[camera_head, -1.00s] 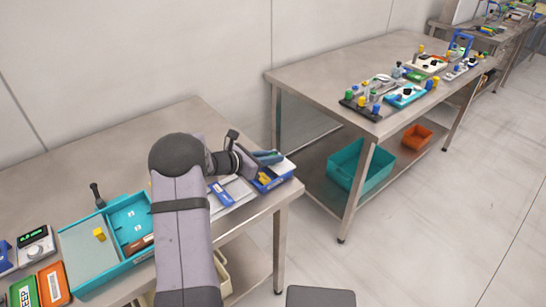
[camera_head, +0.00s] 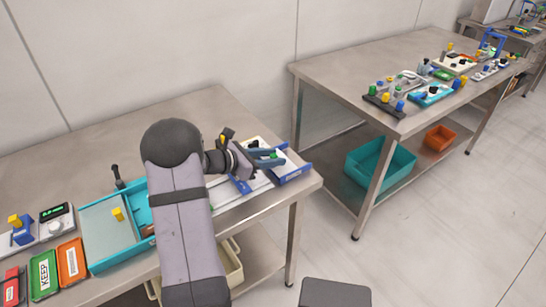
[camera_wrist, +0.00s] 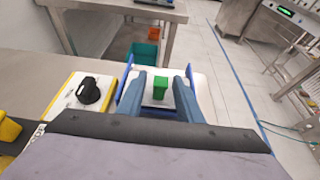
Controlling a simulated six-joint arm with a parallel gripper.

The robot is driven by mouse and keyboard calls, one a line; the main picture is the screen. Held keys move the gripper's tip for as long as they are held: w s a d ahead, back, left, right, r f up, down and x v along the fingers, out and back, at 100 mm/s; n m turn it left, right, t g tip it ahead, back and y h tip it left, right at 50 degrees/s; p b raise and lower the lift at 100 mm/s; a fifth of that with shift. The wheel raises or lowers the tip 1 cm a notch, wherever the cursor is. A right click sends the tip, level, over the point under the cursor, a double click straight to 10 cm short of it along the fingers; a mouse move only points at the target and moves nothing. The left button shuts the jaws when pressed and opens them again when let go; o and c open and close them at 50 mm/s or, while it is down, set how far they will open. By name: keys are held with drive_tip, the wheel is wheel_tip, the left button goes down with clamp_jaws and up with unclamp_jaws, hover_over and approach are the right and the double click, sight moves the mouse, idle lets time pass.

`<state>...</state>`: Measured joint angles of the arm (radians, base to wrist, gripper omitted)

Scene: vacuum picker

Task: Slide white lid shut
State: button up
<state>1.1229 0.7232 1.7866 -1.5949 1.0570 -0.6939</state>
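A white lid (camera_wrist: 152,113) with a green block handle (camera_wrist: 160,88) lies in a blue-walled box (camera_wrist: 125,84) in the wrist view. My gripper (camera_wrist: 161,77) has its two blue-grey fingers apart, one on each side of the green handle. Gaps show between the fingers and the handle, so it is not gripped. In the head view, my gripper (camera_head: 268,157) is over the blue box (camera_head: 294,174) at the table's right end. The fingers partly hide the lid there, and how far it covers the box is hard to tell.
A white panel with a black knob (camera_wrist: 88,91) and yellow edging stands left of the box in the wrist view. A teal tray (camera_head: 112,262) with a yellow knob (camera_head: 118,214) lies left of my arm. The table's right edge is close to the box.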

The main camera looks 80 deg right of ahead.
drive_tip(key=shift+b+v, duration=0.75)
drive_tip(key=shift+v, duration=2.85)
